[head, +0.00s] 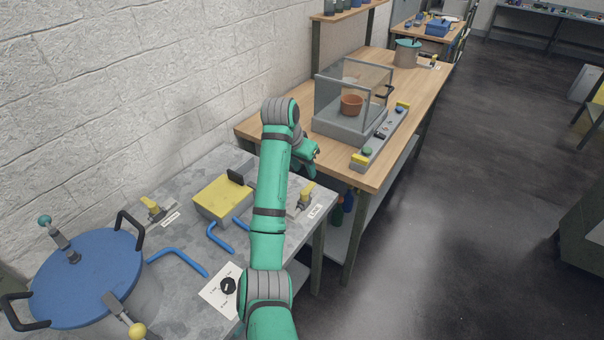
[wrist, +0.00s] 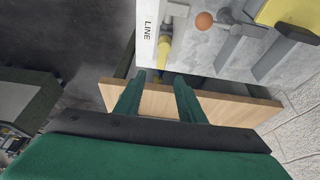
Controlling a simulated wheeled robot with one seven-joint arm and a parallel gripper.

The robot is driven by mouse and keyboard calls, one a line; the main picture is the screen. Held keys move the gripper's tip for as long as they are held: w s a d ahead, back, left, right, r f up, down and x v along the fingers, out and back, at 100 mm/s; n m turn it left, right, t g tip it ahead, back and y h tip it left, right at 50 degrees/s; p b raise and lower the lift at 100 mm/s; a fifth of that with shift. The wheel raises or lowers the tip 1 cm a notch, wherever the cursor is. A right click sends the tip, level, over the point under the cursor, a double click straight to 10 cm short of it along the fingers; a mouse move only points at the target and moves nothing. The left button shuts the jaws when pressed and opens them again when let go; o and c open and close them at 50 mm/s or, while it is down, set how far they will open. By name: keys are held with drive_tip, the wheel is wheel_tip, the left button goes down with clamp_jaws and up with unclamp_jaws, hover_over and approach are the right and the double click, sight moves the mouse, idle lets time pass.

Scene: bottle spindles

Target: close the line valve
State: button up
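The line valve has a yellow lever (head: 308,193) on a grey body, near the right edge of the grey bench, just right of my arm in the head view. In the wrist view its yellow lever (wrist: 164,48) stands beside a white label reading LINE (wrist: 148,28). My gripper (wrist: 160,82) is open, with two green fingers apart and nothing visible between them. In the wrist view the lever lies beyond the fingertips, with a gap. In the head view my gripper (head: 311,160) is above the gap side of the bench, partly hidden by my arm.
An orange ball knob (wrist: 204,20) and a yellow box (wrist: 290,12) are right of the valve in the wrist view. Another yellow-levered valve (head: 151,204), blue pipes (head: 178,258) and a blue round lid (head: 88,280) are leftward. A wooden table (head: 262,128) carries a clear-sided case (head: 335,105).

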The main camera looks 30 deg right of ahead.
sight(311, 184)
drive_tip(key=x, duration=0.9)
drive_tip(key=shift+w+d+f, duration=0.15)
drive_tip(key=shift+d+f, duration=0.05)
drive_tip(key=shift+w+d+f, duration=0.15)
drive_tip(key=shift+f, duration=0.25)
clamp_jaws()
